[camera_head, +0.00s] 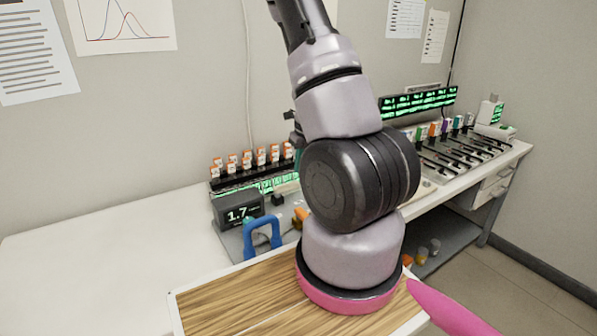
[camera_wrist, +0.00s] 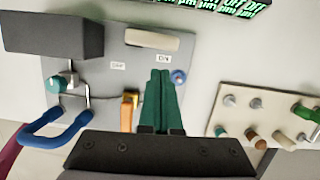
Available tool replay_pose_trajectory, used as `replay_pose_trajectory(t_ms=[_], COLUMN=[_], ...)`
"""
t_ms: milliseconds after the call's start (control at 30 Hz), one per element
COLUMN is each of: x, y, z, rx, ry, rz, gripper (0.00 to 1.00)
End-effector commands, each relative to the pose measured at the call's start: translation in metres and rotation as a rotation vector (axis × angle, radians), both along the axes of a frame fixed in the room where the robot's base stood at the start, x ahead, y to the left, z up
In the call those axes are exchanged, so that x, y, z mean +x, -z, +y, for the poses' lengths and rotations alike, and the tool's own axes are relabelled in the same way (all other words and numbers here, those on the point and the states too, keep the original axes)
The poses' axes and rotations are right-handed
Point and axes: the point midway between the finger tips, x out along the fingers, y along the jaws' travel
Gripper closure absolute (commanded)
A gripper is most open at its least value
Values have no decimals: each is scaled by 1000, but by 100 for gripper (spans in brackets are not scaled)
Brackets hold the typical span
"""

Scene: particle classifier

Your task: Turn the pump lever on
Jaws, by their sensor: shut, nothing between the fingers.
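An orange lever (camera_wrist: 128,112) stands on a grey panel (camera_wrist: 98,80) in the wrist view, lower than the OFF label (camera_wrist: 118,66) and nearer to it than to the ON label (camera_wrist: 164,58). In the head view an orange piece (camera_head: 300,214) shows just left of my arm. My gripper (camera_wrist: 160,76) has its green fingers together with nothing between them. They are just right of the orange lever, below the ON label; whether they touch the lever I cannot tell. In the head view my arm hides part of the panel.
A blue U-shaped handle (camera_wrist: 56,128) is left of the lever, near a dark box (camera_wrist: 52,34) whose display (camera_head: 238,215) reads 1.7. A blue knob (camera_wrist: 179,77) is right of my fingers. A beige panel with several knobs (camera_wrist: 262,108) lies further right. The left bench top (camera_head: 100,255) is clear.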

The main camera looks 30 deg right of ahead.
Motion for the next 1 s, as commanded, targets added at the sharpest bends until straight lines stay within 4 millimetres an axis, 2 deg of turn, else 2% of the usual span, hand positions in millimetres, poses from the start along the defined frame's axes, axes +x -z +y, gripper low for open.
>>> replay_pose_trajectory(t_ms=[100, 267, 800, 867, 967, 1000], x=[-9, -14, -12, -6, 11, 19], y=[-9, -13, -16, -22, -49, -65], z=[3, 4, 4, 4, 3, 3], rx=[1, 0, 2, 6, 29, 48], ry=[0, 2, 17, 64, 255, 368], rz=[-1, 0, -8, -33, -122, -172], gripper=[100, 100, 100, 100, 100, 100])
